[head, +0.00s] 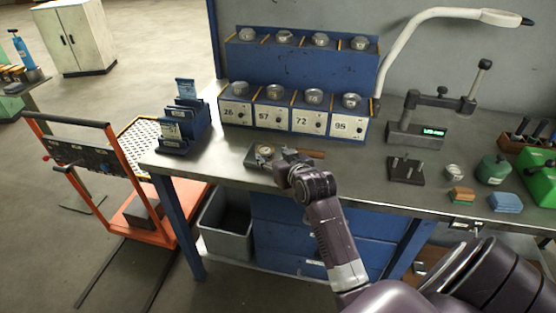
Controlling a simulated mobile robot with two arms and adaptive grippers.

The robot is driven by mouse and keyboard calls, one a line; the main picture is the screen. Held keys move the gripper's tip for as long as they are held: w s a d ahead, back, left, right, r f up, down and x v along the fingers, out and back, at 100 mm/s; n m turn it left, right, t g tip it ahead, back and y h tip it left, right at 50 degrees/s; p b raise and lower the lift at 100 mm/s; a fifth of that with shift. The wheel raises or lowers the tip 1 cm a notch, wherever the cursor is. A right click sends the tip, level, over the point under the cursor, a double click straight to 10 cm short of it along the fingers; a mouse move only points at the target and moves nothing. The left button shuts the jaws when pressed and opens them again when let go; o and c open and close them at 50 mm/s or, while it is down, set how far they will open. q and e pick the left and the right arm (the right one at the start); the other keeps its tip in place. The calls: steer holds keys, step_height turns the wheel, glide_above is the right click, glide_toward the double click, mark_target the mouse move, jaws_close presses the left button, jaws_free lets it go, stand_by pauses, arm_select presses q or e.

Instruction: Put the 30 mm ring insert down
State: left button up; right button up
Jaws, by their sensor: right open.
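My right gripper (279,160) is low over the front left part of the workbench (222,156). Its jaws are open, but the wrist and fingers are small and partly hide what is under them. A small round metal piece with a pale, yellowish face (266,151) is right beside the fingertips, on or above a flat grey block (254,160). It may be the 30 mm ring insert; I cannot read a size on it, nor tell whether it touches the fingers. My left gripper is not in view.
Behind, a blue two-tier rack (300,65) holds several round metal pieces above numbered drawers. A brown-handled tool (305,153) lies behind my gripper. To the right stand a gauge stand with a green display (432,132) and a black pegged block (405,171). A blue card holder (182,128) stands left.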

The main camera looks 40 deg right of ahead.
steer(key=shift+v, duration=1.9)
